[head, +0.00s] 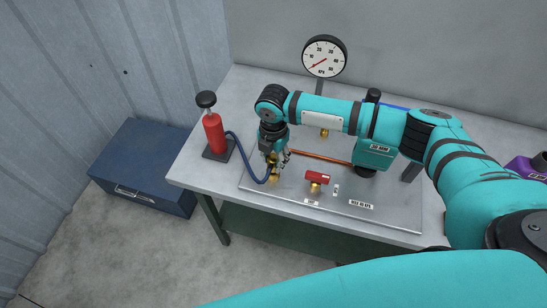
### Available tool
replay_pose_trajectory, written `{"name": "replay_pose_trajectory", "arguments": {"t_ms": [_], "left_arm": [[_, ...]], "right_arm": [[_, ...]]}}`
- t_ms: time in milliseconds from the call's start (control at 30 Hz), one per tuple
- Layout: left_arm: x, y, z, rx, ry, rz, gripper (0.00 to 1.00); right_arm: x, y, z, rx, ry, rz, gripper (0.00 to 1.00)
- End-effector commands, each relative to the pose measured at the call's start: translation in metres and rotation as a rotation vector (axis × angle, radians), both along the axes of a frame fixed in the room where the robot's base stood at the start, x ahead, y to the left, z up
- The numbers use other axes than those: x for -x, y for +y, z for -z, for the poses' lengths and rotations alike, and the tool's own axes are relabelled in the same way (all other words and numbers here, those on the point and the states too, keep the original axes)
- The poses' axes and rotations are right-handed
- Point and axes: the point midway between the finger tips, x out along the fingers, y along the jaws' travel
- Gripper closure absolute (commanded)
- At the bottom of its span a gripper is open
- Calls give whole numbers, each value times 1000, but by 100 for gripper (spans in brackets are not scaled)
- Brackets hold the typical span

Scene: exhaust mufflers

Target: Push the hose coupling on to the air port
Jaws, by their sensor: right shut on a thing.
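My right gripper (272,150) reaches down from the wrist over the left part of the metal plate (390,214). It is shut on the brass hose coupling (270,160) at the end of the dark blue hose (246,165). The hose runs from the red hand pump (213,132) and curves up to the coupling. A brass fitting, apparently the air port (274,179), shows just below the gripper. The fingers hide part of the coupling, and I cannot tell whether coupling and port touch. My left gripper is not in view.
A red-handled brass valve (317,177) stands on the plate right of the gripper. A copper pipe (322,158) runs behind it. A dial gauge (324,56) rises at the back. A blue chest (145,166) sits on the floor left of the grey table (188,168).

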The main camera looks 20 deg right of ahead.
Motion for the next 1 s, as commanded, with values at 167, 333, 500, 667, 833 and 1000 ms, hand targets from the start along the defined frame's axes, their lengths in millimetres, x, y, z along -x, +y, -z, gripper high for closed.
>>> {"name": "replay_pose_trajectory", "arguments": {"t_ms": [167,333,500,667,833,1000], "left_arm": [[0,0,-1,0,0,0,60],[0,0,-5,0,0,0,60],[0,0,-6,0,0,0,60],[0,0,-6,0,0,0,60],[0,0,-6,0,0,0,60],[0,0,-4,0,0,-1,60]], "right_arm": [[0,0,-1,-1,-1,0,95],[0,0,-2,-1,1,1,95],[-1,0,-1,-1,-1,1,95],[-1,0,0,-1,-1,0,95],[0,0,1,-1,-1,0,95],[0,0,4,-1,-1,0,95]]}}
